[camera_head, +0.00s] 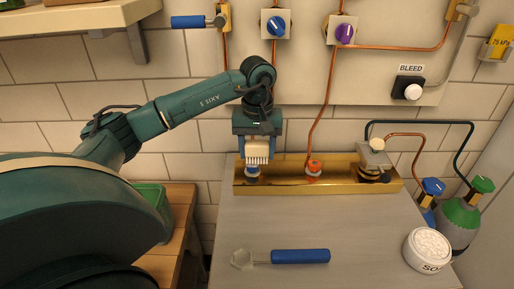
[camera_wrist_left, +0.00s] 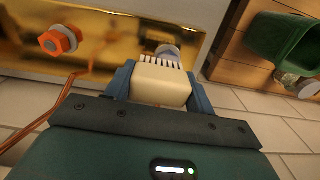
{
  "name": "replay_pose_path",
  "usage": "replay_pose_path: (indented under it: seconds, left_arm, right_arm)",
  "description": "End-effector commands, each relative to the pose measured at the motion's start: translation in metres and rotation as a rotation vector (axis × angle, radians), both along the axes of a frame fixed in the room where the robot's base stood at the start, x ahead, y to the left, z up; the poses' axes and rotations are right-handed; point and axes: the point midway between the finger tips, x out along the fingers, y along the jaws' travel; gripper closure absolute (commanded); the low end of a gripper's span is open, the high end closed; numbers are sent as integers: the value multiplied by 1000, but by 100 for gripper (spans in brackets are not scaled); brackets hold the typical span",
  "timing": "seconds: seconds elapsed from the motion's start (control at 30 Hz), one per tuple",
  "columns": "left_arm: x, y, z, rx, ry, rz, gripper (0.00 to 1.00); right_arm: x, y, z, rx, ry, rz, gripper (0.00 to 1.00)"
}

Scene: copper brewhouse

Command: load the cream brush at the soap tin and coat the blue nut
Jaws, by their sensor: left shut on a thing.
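My left gripper (camera_head: 257,135) is shut on the cream brush (camera_head: 257,150), bristles pointing down. The brush is right above the blue nut (camera_head: 252,171), at the left end of the brass trough (camera_head: 342,184). In the left wrist view, the brush (camera_wrist_left: 160,84) sits between the blue fingers of the gripper (camera_wrist_left: 159,88). Its bristles are at or just short of the blue nut (camera_wrist_left: 167,50); I cannot tell whether they touch. The nut is partly hidden by the brush. The white soap tin (camera_head: 428,251) stands at the bench's right front. My right gripper is not in view.
An orange nut (camera_head: 314,166) sits mid-trough, with a copper pipe rising near it. A blue-handled wrench (camera_head: 300,256) lies on the bench front. Gas bottles (camera_head: 460,218) stand right of the bench. A green crate (camera_head: 150,196) is at left. The bench middle is clear.

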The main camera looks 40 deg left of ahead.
Motion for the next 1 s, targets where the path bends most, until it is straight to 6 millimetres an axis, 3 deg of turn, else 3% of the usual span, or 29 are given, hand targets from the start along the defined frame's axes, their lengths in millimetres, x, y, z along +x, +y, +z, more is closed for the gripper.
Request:
replay_pose_path:
  seconds: [0.37,0.8,1.0]
  left_arm:
    - [0,0,-11,0,0,1,82]
    - [-13,17,-9,1,0,1,82]
    - [-13,16,-8,-1,0,-1,82]
  right_arm:
    - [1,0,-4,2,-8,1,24]
    - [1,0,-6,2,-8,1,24]
    - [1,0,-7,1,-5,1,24]
